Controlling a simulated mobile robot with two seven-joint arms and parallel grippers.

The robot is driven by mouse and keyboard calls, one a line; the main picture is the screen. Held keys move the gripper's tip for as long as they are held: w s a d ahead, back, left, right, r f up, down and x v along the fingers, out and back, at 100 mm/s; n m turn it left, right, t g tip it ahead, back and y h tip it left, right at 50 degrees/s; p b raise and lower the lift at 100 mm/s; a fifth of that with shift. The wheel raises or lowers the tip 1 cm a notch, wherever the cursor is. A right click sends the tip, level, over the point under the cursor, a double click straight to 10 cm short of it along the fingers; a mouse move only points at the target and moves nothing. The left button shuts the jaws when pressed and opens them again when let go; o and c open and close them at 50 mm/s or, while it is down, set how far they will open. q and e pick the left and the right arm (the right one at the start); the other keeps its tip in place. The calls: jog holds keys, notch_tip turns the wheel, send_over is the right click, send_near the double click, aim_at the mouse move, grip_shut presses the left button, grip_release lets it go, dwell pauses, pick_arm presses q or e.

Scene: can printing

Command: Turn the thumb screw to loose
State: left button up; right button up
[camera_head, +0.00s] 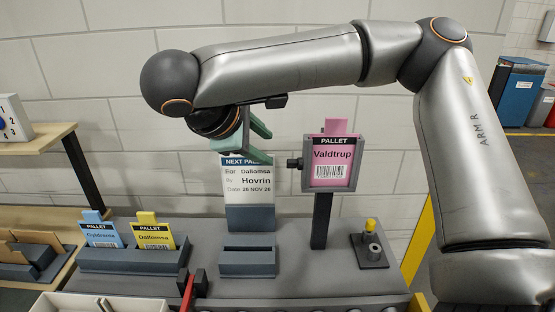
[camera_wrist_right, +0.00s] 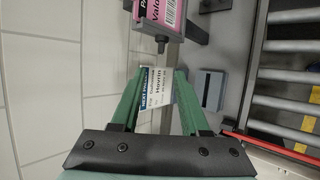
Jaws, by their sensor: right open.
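The thumb screw (camera_head: 294,163) is a dark knob on the left side of the grey frame (camera_head: 357,164), which holds a pink "Valdtrup" pallet card (camera_head: 331,165) on a dark post. In the right wrist view the thumb screw (camera_wrist_right: 161,46) lies beyond the fingertips. My right gripper (camera_head: 268,146) is to the left of the screw and a little above it, with its green fingers pointing towards it. In the wrist view the gripper (camera_wrist_right: 160,75) is open, with nothing held between its fingers. The screw's thread is hidden. My left gripper is out of view.
A "NEXT PALLET" sign (camera_head: 248,184) stands behind and below my right gripper. An empty grey holder (camera_head: 247,267) is in front of it. A grey rack (camera_head: 120,261) with blue and yellow cards is left.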

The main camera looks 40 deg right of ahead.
aim_at(294, 164)
jog(key=shift+x, duration=5.9)
jog(key=shift+s, duration=0.1)
grip_shut()
